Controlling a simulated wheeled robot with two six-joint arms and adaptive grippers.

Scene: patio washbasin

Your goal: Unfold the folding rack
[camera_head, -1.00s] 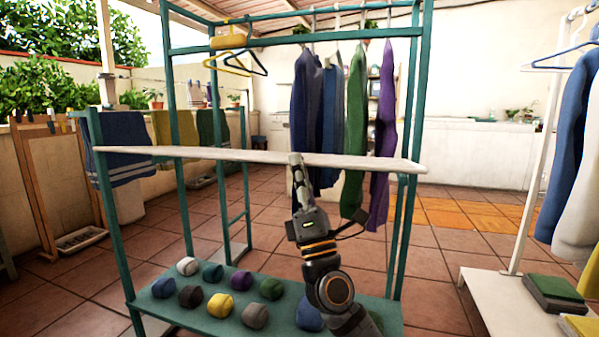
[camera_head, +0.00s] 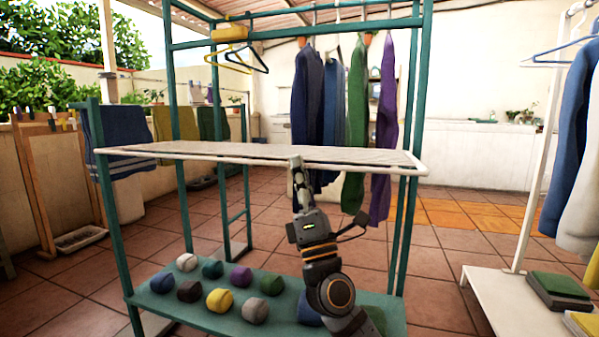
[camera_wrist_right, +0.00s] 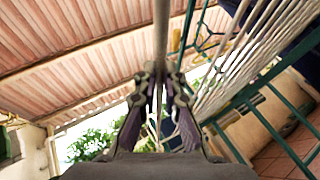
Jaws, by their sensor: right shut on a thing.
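The white folding rack (camera_head: 230,150) is a slatted panel in a pale tube frame across the teal stand. In the head view it lies close to level and is seen nearly edge-on, its front bar toward me. My right gripper (camera_head: 296,165) is shut on the middle of that front bar. In the right wrist view the gripper (camera_wrist_right: 160,75) has its two fingers around the pale bar (camera_wrist_right: 161,35), with the rack's slats (camera_wrist_right: 245,55) slanting off to the right. My left gripper is not in view.
The teal stand (camera_head: 415,110) frames the rack, with hanging clothes (camera_head: 357,110) behind it. Its lower shelf (camera_head: 180,310) holds several rolled cloths. Blue towel (camera_head: 125,130) hangs at the left. A white garment rack (camera_head: 535,200) stands at the right. Tiled floor is open between.

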